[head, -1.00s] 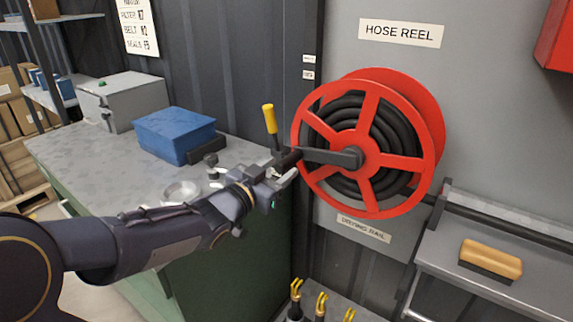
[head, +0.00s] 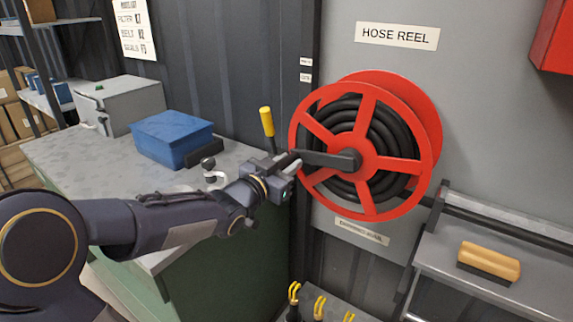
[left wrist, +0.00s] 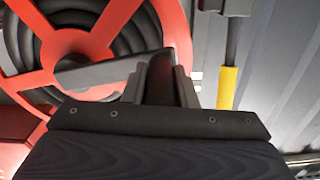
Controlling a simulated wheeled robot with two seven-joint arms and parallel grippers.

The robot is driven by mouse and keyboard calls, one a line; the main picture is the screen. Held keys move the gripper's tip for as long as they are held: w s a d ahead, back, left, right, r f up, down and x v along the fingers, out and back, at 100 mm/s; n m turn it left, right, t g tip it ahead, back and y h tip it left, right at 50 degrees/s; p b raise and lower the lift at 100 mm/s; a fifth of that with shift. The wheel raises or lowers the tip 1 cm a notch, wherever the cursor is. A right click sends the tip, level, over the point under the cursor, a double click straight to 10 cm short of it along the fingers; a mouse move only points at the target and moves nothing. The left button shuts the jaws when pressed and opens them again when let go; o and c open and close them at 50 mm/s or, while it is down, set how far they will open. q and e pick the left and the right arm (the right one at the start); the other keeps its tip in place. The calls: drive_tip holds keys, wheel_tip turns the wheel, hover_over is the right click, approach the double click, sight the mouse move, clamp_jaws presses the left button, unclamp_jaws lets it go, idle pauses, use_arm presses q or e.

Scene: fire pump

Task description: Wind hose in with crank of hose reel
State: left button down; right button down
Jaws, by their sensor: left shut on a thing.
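The red hose reel (head: 367,190) is on the grey wall panel under the HOSE REEL sign, with black hose (head: 388,135) wound on it. Its dark crank (head: 325,158) reaches left from the hub, roughly level. My left gripper (head: 287,164) is shut on the crank's handle at the outer end of the arm. In the left wrist view the dark handle (left wrist: 160,80) stands between the two fingers, and the crank arm (left wrist: 105,70) runs left across the red spokes. My right gripper is not in view.
A yellow-topped lever (head: 267,122) stands just left of the handle. A blue box (head: 172,138) is on the workbench at left. A brush (head: 489,261) lies on the grey shelf at right. Several yellow-tipped tools (head: 294,292) stand below the reel.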

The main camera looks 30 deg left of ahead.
use_arm(q)
drive_tip(key=shift+r, duration=0.1)
